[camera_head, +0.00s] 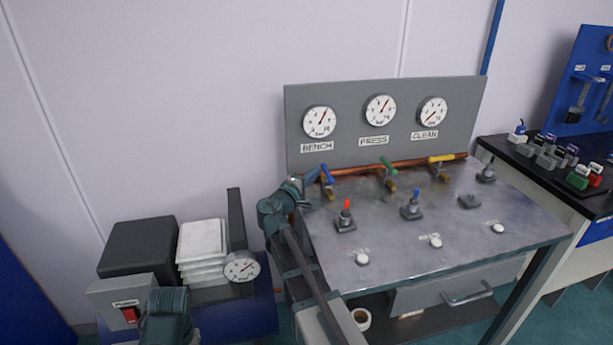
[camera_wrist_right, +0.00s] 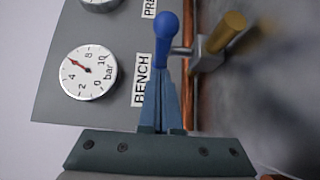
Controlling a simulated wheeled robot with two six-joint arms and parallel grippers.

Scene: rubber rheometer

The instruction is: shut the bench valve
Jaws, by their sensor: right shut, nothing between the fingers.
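The bench valve has a blue lever (camera_head: 326,175) and a brass body on the copper pipe, below the BENCH gauge (camera_head: 319,121). In the right wrist view the blue lever (camera_wrist_right: 166,28) ends in a rounded knob, and the brass body (camera_wrist_right: 220,40) is to its right. My right gripper (camera_head: 311,179) is just left of the lever in the head view. In the wrist view its fingers (camera_wrist_right: 164,80) are together and empty, their tips at the lever's near end. I cannot tell whether they touch it. My left gripper is not in view.
The PRESS valve with a green lever (camera_head: 388,166) and the CLEAN valve with a yellow lever (camera_head: 441,158) stand to the right along the pipe. Knobs and white buttons are on the grey bench top (camera_head: 400,235). The grey gauge panel (camera_head: 350,145) rises behind.

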